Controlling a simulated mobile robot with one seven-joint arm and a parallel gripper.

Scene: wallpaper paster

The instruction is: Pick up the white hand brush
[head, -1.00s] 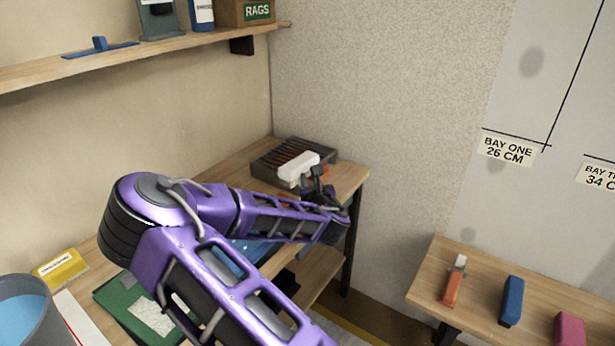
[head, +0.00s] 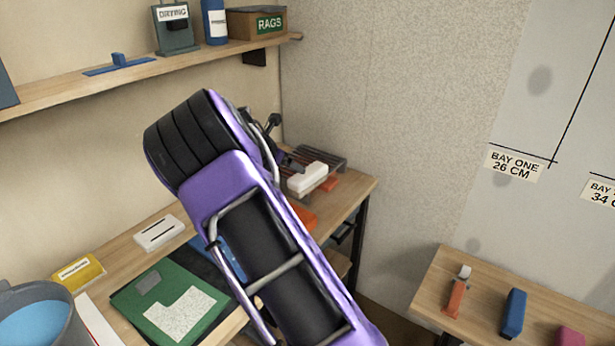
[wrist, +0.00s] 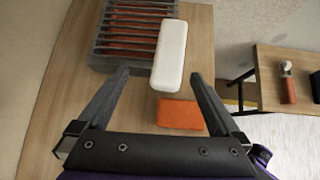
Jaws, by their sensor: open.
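A white block-shaped thing, which I take for the white hand brush (head: 307,177), lies at the far end of the wooden bench, at the front edge of a dark slatted rack. In the wrist view the brush (wrist: 170,55) runs lengthwise, overlapping the right side of the rack (wrist: 128,35). My gripper (wrist: 160,75) is open, its fingertips on either side of the brush's near end. It looks empty, and I cannot tell the height gap. In the head view my gripper (head: 284,143) is partly hidden by my own arm.
An orange block (wrist: 180,114) lies just nearer than the brush. A white case (head: 158,232), yellow block (head: 79,272), green folder (head: 170,303) and grey bucket (head: 38,315) occupy the nearer bench. A shelf (head: 125,75) overhangs the left. A second bench (head: 440,275) stands right.

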